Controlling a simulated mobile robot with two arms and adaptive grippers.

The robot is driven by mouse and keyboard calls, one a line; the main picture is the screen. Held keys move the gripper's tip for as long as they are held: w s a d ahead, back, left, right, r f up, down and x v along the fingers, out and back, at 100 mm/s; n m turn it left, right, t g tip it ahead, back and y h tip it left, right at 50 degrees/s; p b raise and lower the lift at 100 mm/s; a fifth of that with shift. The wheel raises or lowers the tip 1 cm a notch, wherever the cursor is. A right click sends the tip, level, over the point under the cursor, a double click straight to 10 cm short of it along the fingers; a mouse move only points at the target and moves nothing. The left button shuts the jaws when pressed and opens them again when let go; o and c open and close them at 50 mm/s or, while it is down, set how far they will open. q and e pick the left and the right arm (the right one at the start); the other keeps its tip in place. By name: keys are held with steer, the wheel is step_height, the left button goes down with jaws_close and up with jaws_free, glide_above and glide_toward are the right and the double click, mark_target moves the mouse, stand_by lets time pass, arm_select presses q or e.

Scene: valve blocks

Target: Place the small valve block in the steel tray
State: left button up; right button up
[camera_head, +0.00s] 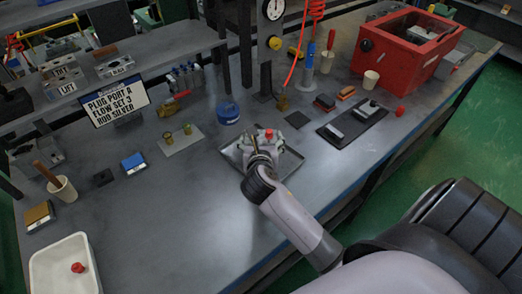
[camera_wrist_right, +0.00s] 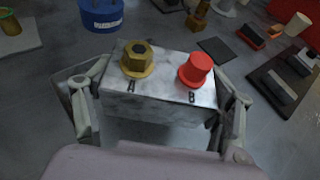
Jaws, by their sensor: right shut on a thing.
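The small valve block (camera_wrist_right: 158,88) is a silver metal block. It has a brass hex fitting (camera_wrist_right: 138,62) by the letter A and a red plug (camera_wrist_right: 196,70) by the letter B. My right gripper (camera_wrist_right: 158,112) is shut on it, one finger at each end. In the head view my right gripper (camera_head: 262,154) is over the shallow steel tray (camera_head: 232,158), largely covering it and the block. The red plug shows there too. I cannot tell whether the block touches the tray floor. My left gripper is not in view.
A blue round tub (camera_head: 228,114) stands just behind the tray. A dark mat (camera_head: 347,135) with metal parts lies to the right. A plate with brass fittings (camera_head: 180,140) lies to the left. A white bin (camera_head: 64,270) stands front left. The front middle of the bench is clear.

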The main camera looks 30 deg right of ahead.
step_height(320, 180, down, 4)
steer(key=shift+r+b, duration=0.25)
steer(key=shift+b, duration=0.1)
steer(key=shift+f, duration=0.2)
steer(key=o, duration=1.7)
steer(key=shift+f, duration=0.2)
steer(key=shift+r, duration=0.1)
steer(key=shift+s+a+r, duration=0.1)
steer(key=shift+s, duration=0.05)
steer(key=v, duration=1.2)
